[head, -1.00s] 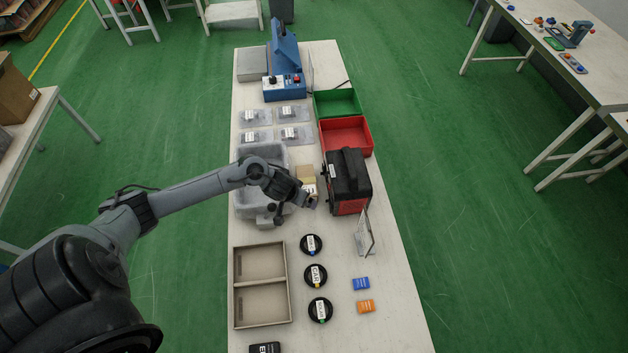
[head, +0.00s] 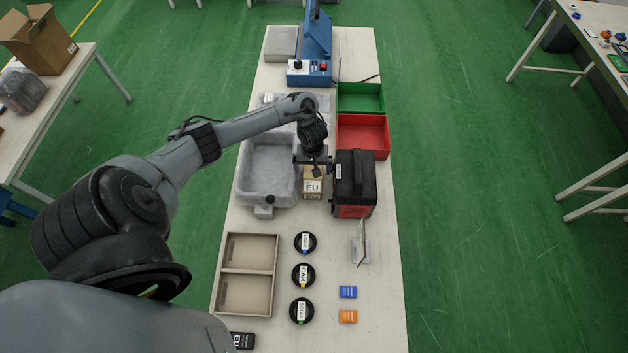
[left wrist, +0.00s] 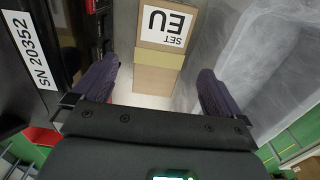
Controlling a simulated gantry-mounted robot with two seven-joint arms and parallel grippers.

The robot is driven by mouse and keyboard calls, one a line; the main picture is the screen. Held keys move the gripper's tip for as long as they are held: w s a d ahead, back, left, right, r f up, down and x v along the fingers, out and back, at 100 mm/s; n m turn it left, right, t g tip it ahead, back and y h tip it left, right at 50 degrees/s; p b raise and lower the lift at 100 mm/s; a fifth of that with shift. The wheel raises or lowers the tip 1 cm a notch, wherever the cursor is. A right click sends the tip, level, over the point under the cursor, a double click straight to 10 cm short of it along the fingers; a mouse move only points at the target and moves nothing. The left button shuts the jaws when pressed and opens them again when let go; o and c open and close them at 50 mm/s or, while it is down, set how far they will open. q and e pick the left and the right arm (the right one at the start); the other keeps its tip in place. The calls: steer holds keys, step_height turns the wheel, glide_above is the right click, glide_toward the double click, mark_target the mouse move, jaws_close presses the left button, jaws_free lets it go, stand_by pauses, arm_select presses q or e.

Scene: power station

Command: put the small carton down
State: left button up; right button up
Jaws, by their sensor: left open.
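The small carton (head: 312,184) is a brown box with a white "EU" label. It stands on the white table between the grey tray and the black-and-red case. In the left wrist view the carton (left wrist: 165,45) shows its "SET EU" label upside down and a yellowish band. My left gripper (head: 313,162) is at the carton's far side in the head view. In the left wrist view its dark fingers (left wrist: 157,88) are spread wide, with a gap to the carton on each side. My right gripper is not in view.
The black-and-red case (head: 354,183) stands close on the right and the grey tray (head: 240,180) close on the left. A red bin (head: 363,137) and a green bin (head: 361,98) lie behind. Black discs (head: 303,275) and a divided beige tray (head: 247,275) are nearer.

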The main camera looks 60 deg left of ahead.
mark_target(313, 179)
arm_select(q)
steer(key=shift+w+a+f+b, duration=0.1)
steer(key=shift+f+b, duration=0.4)
steer(key=shift+f, duration=1.1)
steer(key=shift+a+f+b, duration=0.1)
steer(key=shift+f+b, duration=0.4)
steer(key=shift+f, duration=1.1)
steer(key=shift+c, duration=0.5)
steer(key=c, duration=1.2)
steer(key=shift+r, duration=0.1)
steer(key=shift+c, duration=0.5)
